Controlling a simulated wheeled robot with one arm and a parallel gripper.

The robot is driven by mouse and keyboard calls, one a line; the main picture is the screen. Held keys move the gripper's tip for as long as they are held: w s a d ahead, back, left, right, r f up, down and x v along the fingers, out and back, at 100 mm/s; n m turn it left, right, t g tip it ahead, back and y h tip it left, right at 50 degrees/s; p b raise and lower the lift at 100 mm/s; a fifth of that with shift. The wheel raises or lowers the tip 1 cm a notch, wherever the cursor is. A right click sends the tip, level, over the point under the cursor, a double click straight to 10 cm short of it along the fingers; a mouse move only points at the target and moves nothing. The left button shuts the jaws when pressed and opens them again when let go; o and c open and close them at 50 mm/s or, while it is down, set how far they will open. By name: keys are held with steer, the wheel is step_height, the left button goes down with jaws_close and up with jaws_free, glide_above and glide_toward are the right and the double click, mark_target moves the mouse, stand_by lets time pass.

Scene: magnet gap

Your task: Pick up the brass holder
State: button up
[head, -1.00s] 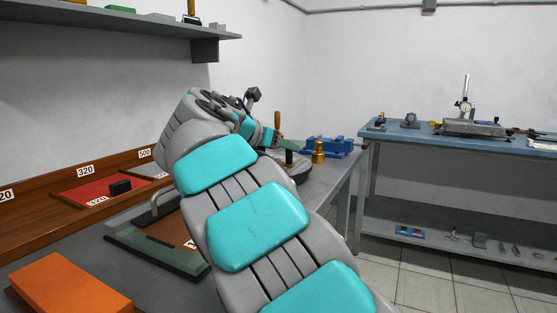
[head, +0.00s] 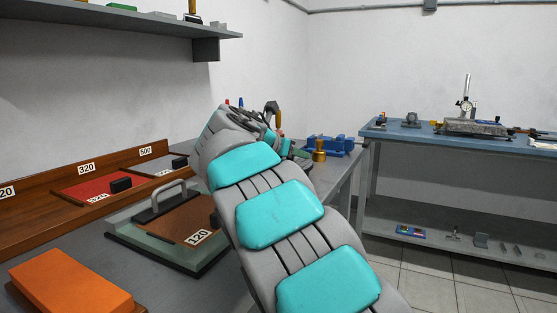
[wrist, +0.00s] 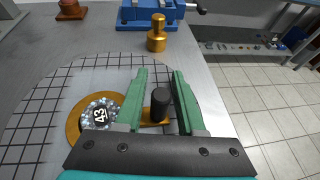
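The brass holder (wrist: 74,124) lies on a round, grid-marked plate (wrist: 40,117) in the wrist view. Its brass ring surrounds a speckled silver disc (wrist: 99,115) labelled 43. A brass arm reaches right from the ring to an upright black knob (wrist: 161,102). My gripper (wrist: 160,73) is open, with its green fingers on either side of the knob. A gap shows on the left of the knob; the right finger is very close, and I cannot tell if it touches. In the head view my arm hides the holder.
A brass weight (wrist: 157,38) stands beyond the fingertips, near a blue vise (wrist: 150,12). It also shows in the head view (head: 319,152). An orange block (head: 70,280) and a green-framed 120 board (head: 165,225) lie on the bench at left. A blue table (head: 430,132) stands at right.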

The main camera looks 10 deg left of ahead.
jaws_close()
steer(key=shift+r, duration=0.1)
stand_by(0.5)
